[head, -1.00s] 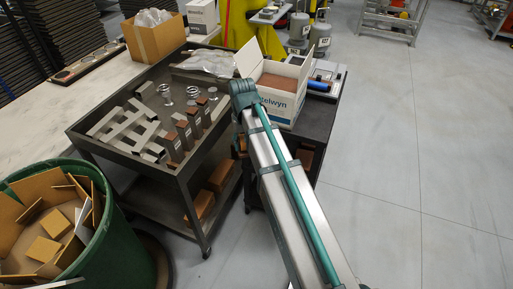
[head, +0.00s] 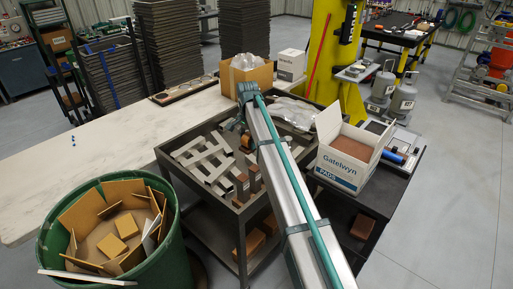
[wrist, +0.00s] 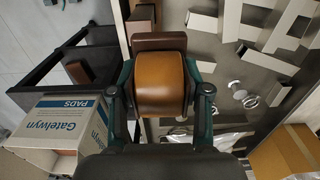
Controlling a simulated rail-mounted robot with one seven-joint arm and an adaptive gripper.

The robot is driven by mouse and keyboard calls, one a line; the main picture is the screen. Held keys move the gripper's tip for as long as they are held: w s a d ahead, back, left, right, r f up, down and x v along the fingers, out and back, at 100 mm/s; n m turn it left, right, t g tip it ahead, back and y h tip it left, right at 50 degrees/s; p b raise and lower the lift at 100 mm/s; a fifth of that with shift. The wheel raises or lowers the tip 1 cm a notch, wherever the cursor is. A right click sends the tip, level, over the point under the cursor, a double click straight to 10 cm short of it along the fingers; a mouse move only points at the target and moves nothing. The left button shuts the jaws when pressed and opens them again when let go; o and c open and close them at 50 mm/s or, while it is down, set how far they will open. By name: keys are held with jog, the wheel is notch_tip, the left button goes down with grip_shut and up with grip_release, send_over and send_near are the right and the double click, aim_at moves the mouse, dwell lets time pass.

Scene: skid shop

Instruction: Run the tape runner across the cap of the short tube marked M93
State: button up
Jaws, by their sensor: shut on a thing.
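My gripper (wrist: 161,90) is shut on the tape runner (wrist: 161,84), an orange-brown roll with a dark brown part at its far end. In the head view the tape runner (head: 246,143) shows small and orange beside my arm, above the cart. Short square tubes with brown caps stand on the cart; one tube (head: 243,190) shows just left of my arm and another (head: 255,178) beside it. The others are mostly hidden by my arm. Their labels are too small to read, so I cannot tell which is M93.
Pale lattice pieces (head: 208,158) lie on the dark cart (head: 170,160). Springs (wrist: 240,92) lie there too. A white Gatelwyn pads box (head: 342,160) stands at right, a brown carton (head: 262,75) behind. A green bin (head: 178,245) with cardboard stands at front left.

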notch_tip(320, 180, down, 8)
jog(key=b, duration=0.3)
jog(key=shift+s, duration=0.15)
jog(key=shift+s+d+f, duration=0.1)
jog(key=shift+s+d, duration=0.4)
jog(key=shift+d, duration=0.3)
jog(key=shift+c, duration=0.5)
jog(key=shift+s+d+b, duration=0.4)
jog(key=shift+s+d, duration=0.55)
jog(key=shift+d, duration=0.2)
jog(key=shift+w+a, duration=0.2)
jog(key=shift+w, duration=0.15)
jog(key=shift+w+a+r+p, duration=0.45)
jog(key=shift+a+r+p, duration=0.2)
jog(key=shift+r, duration=0.75)
jog(key=shift+w+a+r+p, duration=0.4)
jog(key=shift+a+r+p, duration=0.15)
jog(key=shift+r, duration=0.85)
jog(key=shift+w+a+r+p, duration=0.5)
jog(key=shift+r+p, duration=0.2)
jog(key=shift+r, duration=0.7)
